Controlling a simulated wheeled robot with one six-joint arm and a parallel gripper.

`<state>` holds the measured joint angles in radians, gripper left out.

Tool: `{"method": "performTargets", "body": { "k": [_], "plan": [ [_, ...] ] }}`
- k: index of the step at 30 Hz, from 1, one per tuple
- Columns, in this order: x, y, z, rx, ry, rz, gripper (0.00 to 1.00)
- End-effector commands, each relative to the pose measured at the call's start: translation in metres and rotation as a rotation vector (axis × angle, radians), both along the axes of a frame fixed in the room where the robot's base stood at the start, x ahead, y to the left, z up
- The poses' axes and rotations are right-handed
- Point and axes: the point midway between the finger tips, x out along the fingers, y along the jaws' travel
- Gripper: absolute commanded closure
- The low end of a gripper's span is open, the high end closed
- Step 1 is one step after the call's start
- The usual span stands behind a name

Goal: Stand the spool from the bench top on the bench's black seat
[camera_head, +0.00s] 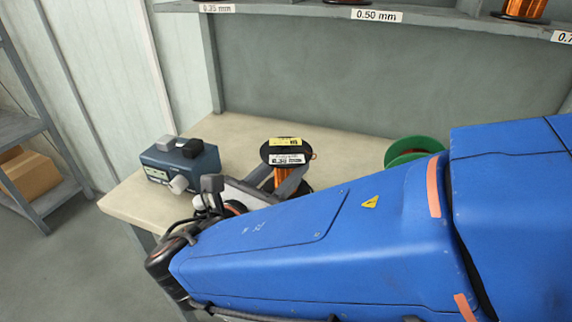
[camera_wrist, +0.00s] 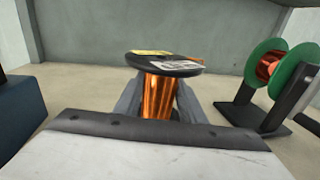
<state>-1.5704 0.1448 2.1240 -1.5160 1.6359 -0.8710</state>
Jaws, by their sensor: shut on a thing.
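The spool (camera_head: 287,152) is upright, with black flanges, copper wire and yellow and white labels on its top flange. In the wrist view the spool (camera_wrist: 160,88) stands between my two grey fingers. My gripper (camera_head: 277,183) is shut on the copper-wound middle, below the top flange; it also shows in the wrist view (camera_wrist: 162,108). The spool's lower end is mostly hidden by my gripper and arm, so I cannot tell whether it touches the bench top (camera_head: 235,131). I cannot make out a free black seat; my blue arm covers much of the bench.
A blue-grey box (camera_head: 180,163) with knobs sits at the bench's left end. A green-flanged spool (camera_wrist: 272,67) on a black stand (camera_wrist: 245,108) is to the right. A shelf (camera_head: 300,9) with size labels runs above the back. Bare bench lies behind the held spool.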

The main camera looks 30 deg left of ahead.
Motion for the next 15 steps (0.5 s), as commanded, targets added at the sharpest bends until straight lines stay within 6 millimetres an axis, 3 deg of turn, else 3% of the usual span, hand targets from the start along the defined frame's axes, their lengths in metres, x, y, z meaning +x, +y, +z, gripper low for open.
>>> {"method": "performTargets", "body": {
  "k": [15],
  "plan": [
    [0.0,0.0002,-0.0044,-0.001,0.0,0.0,0.94]
  ]
}}
